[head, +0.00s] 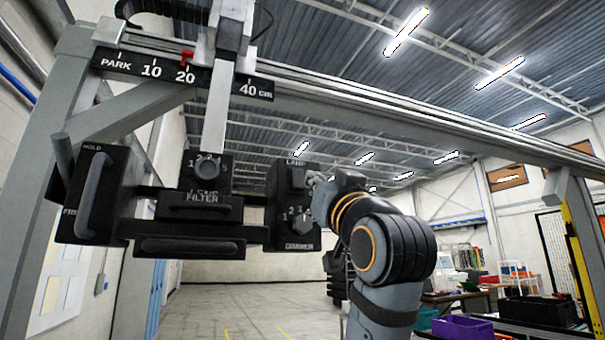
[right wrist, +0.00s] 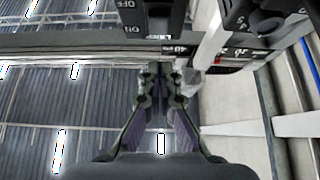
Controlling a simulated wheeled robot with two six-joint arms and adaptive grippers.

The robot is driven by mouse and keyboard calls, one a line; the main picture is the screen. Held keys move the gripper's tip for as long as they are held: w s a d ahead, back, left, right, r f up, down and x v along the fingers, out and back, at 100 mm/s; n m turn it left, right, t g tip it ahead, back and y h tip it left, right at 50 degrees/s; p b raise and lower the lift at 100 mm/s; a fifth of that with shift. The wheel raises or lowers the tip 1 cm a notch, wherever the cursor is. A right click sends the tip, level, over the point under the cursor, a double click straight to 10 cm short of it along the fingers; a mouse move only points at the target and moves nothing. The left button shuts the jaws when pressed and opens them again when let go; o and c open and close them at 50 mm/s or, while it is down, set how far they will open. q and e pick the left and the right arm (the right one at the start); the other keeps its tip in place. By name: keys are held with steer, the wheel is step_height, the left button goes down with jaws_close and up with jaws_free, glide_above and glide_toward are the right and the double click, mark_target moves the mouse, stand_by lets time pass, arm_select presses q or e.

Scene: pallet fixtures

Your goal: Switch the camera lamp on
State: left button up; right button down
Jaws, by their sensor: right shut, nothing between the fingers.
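The dark control box (head: 284,200) hangs from the overhead rail in the head view, with the word LAMP at its top. A small lamp switch (head: 297,178) sits below that word; its position is too small to tell. In the right wrist view the dark switch (right wrist: 158,14) shows at the top edge, beside upside-down OFF and ON marks. My right gripper (right wrist: 160,85) is shut and empty, its fingertips close to the switch; whether they touch it I cannot tell. In the head view the right gripper (head: 314,186) is beside the box's right side, partly hidden by my arm.
A numbered knob (head: 300,223) sits below the switch on the same box. A filter unit (head: 205,175) and a HOLD/FREE lever (head: 93,195) are to its left. The rail (head: 330,103) runs above. Open floor (head: 250,312) lies beyond; bins (head: 462,328) stand at lower right.

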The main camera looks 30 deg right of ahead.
mark_target(297, 183)
steer(key=w+p, duration=0.1)
steer(key=w, duration=0.1)
steer(key=w+d+r+p, duration=0.1)
steer(key=w, duration=0.1)
steer(key=w+p, duration=0.1)
steer(key=w, duration=0.1)
steer(key=shift+w+d+r, duration=0.15)
steer(key=shift+w+d, duration=0.2)
steer(key=shift+w, duration=0.1)
arm_select(q)
step_height(297, 183, up, 4)
arm_select(e)
steer(key=b, duration=0.1)
steer(key=f+t+b, duration=0.1)
steer(key=shift+w+d+f+b, duration=0.1)
steer(key=shift+w+f+b, duration=0.1)
steer(key=shift+w+b, duration=0.2)
steer(key=shift+r+p, duration=0.4)
arm_select(q)
step_height(297, 183, down, 2)
steer(key=shift+f, duration=0.1)
steer(key=shift+s, duration=0.1)
arm_select(e)
steer(key=shift+f, duration=0.1)
